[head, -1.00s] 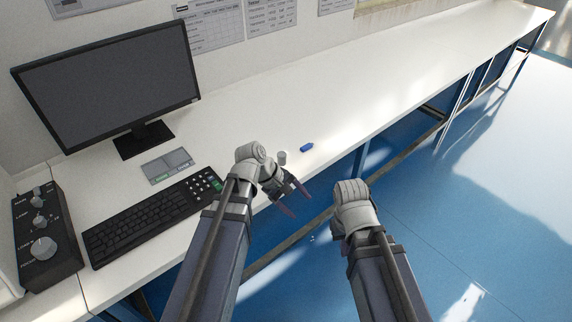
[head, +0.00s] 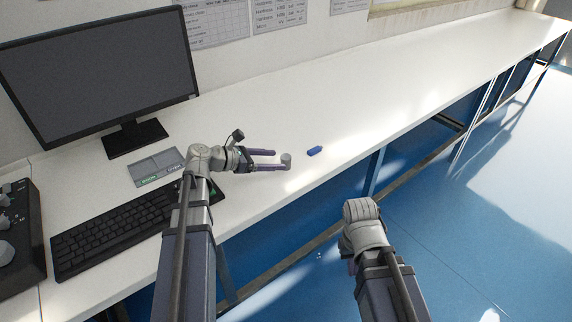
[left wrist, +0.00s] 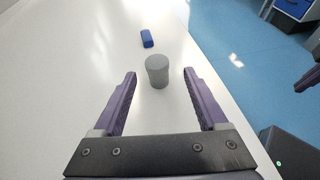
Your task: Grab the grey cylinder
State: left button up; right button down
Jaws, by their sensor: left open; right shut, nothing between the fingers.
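The grey cylinder (head: 286,159) stands upright on the white table near its front edge. In the left wrist view the cylinder (left wrist: 157,71) is between and slightly ahead of the fingertips, with space on both sides. My left gripper (head: 281,160) is open, its two purple fingers level above the table and pointing right at the cylinder. It also shows in the left wrist view (left wrist: 160,76). My right gripper (head: 352,262) hangs off the table's front side over the blue floor; its fingers are mostly hidden behind its own wrist.
A small blue block (head: 315,151) lies just beyond the cylinder. A keyboard (head: 120,232), a grey pad (head: 158,167), a monitor (head: 100,80) and a black control box (head: 18,240) are at left. The white table (head: 400,85) is clear farther right.

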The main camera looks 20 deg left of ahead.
aim_at(286, 159)
pick_arm(q)
jog(key=shift+b+x, duration=1.05)
jog(key=shift+x, duration=1.6)
jog(key=shift+a, duration=0.15)
grip_shut()
